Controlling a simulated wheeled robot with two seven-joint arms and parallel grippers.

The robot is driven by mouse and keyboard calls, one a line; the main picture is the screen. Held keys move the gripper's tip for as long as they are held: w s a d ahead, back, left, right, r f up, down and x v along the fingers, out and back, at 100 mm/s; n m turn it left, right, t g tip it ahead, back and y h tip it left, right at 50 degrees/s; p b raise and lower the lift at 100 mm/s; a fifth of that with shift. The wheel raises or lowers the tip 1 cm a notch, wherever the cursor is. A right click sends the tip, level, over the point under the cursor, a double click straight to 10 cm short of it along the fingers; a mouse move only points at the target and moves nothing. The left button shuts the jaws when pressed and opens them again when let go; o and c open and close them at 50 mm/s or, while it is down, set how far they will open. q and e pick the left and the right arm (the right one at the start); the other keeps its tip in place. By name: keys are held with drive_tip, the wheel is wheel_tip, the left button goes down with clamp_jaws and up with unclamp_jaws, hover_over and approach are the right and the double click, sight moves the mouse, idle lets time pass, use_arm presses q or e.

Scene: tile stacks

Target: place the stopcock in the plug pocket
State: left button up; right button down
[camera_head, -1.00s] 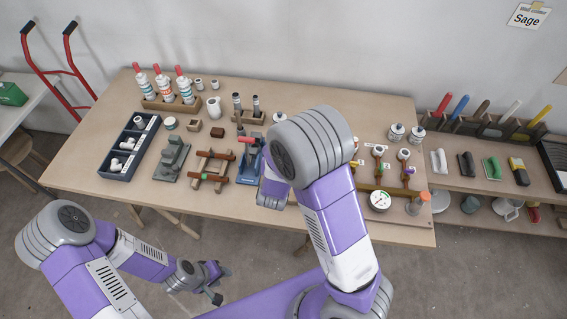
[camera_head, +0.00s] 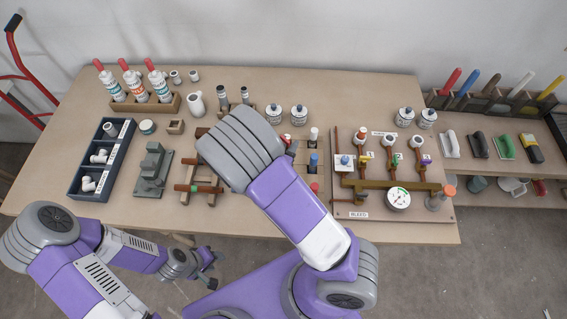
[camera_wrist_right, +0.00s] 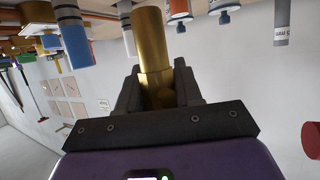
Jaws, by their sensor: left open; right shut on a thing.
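My right gripper (camera_wrist_right: 157,85) is shut on a brass cylinder, seen in the right wrist view. The brass piece (camera_wrist_right: 152,45) stands out beyond the fingers, clear of other things around it; whether it is the stopcock I cannot tell for sure. In the head view the right gripper is hidden behind my own arm. A rack with red, white and blue plugs (camera_head: 314,160) is partly hidden by that arm; I cannot make out which pocket is the plug pocket. My left gripper (camera_head: 213,271) is open and empty, in front of the table's front edge.
A pipe board with a gauge (camera_head: 398,200) and coloured tags lies to the right. Bottles (camera_head: 133,86) stand at the back. The table front (camera_head: 130,218) is bare.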

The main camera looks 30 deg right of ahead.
drive_tip(key=shift+s+f+b, duration=0.15)
drive_tip(key=shift+f+b, duration=0.9)
drive_tip(key=shift+f, duration=2.7)
drive_tip(key=shift+f, duration=0.1)
drive_tip(key=c, duration=0.8)
unclamp_jaws()
drive_tip(key=shift+o, duration=0.2)
drive_tip(key=shift+s+a+r, duration=0.1)
drive_tip(key=shift+r, duration=0.1)
drive_tip(key=p+v, duration=0.2)
drive_tip(key=v, duration=0.9)
drive_tip(key=shift+s+a, duration=0.25)
drive_tip(key=shift+s, duration=0.05)
